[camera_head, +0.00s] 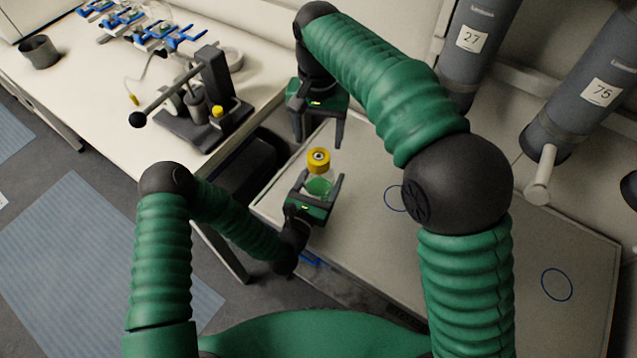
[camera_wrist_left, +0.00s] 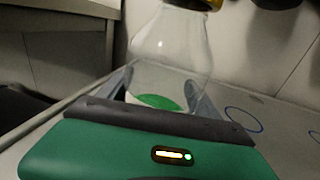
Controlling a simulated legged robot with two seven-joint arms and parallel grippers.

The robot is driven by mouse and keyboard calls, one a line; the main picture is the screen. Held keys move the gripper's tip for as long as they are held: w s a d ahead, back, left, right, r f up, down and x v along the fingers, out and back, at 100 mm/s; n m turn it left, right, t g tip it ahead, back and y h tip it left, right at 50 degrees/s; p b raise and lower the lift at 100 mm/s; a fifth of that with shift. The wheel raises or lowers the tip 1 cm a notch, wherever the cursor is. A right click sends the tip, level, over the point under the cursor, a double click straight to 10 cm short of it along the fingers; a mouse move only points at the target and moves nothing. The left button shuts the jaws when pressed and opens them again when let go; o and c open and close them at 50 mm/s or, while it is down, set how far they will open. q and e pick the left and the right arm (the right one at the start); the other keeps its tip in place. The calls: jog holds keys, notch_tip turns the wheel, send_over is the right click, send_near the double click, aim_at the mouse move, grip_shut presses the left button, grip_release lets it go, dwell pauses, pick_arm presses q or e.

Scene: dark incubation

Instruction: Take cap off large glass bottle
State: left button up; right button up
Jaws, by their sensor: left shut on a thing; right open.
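A clear glass bottle (camera_head: 320,187) with green contents stands upright near the left edge of the table. A yellow cap (camera_head: 318,158) sits on its neck; in the left wrist view the cap (camera_wrist_left: 212,3) is cut off at the top edge, above the bottle (camera_wrist_left: 168,55). My left gripper (camera_head: 320,187) is shut around the bottle's body, one finger on each side. My right gripper (camera_head: 318,130) is open and empty, pointing down just above and behind the cap, apart from it. I cannot tell whether the bottle touches the table.
The grey table (camera_head: 480,262) has blue circles marked on it and is mostly clear to the right. Grey cylinders (camera_head: 580,95) with number labels hang at the right. A white bench (camera_head: 85,95) at left holds a dark apparatus (camera_head: 208,105) and a dark cup (camera_head: 39,51).

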aim_at(319, 158)
pick_arm(q)
grip_shut()
pick_arm(e)
jog(key=m, duration=0.9)
jog(key=shift+m, duration=0.4)
jog(key=m, duration=1.2)
jog(key=shift+m, duration=0.3)
pick_arm(q)
jog(key=shift+f, duration=0.1)
pick_arm(e)
notch_tip(319, 158, down, 8)
jog(key=shift+f, duration=0.1)
jog(key=shift+c, duration=0.3)
